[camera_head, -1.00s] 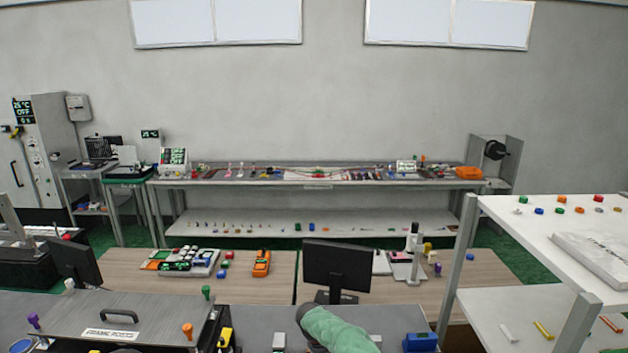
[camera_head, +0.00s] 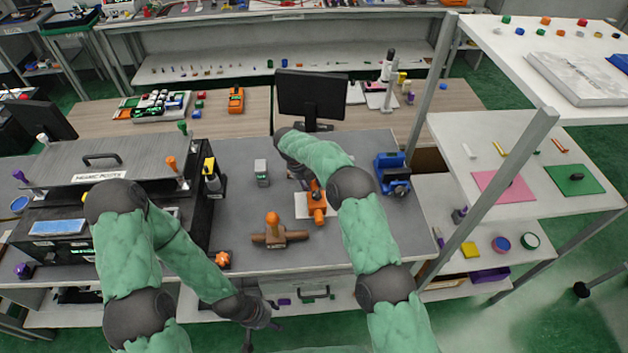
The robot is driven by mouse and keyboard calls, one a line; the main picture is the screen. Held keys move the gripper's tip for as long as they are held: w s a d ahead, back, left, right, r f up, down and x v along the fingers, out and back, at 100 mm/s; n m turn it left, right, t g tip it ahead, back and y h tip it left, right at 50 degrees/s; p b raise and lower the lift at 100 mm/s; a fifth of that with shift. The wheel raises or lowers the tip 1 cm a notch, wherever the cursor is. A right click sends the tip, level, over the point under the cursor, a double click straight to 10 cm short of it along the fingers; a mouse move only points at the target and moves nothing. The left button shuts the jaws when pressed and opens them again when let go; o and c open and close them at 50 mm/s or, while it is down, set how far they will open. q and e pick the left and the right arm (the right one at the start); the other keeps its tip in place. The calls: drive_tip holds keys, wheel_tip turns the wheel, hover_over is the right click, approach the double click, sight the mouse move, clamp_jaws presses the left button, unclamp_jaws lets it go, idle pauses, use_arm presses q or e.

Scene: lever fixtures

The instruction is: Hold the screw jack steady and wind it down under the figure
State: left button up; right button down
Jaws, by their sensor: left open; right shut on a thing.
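An orange device (camera_head: 317,208), which looks like the screw jack, stands on a white plate (camera_head: 301,206) on the grey bench (camera_head: 340,246). My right arm reaches over it and hides its upper part. My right gripper (camera_head: 304,184) points down at its top and is shut on it, though the grip is mostly hidden. My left gripper (camera_head: 262,322) is open and empty, low at the bench's front edge, well apart from the device. A small grey box (camera_head: 262,173) stands behind and left of it; I cannot read any figure on it.
A brown fixture with an orange knob (camera_head: 279,235) stands in front of the device. A blue vise (camera_head: 392,174) is to the right, a yellow and black tool (camera_head: 212,175) to the left. A monitor (camera_head: 311,95) stands behind. The bench's front right is clear.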

drive_tip(key=c, duration=0.7)
unclamp_jaws()
drive_tip(key=v, duration=1.2)
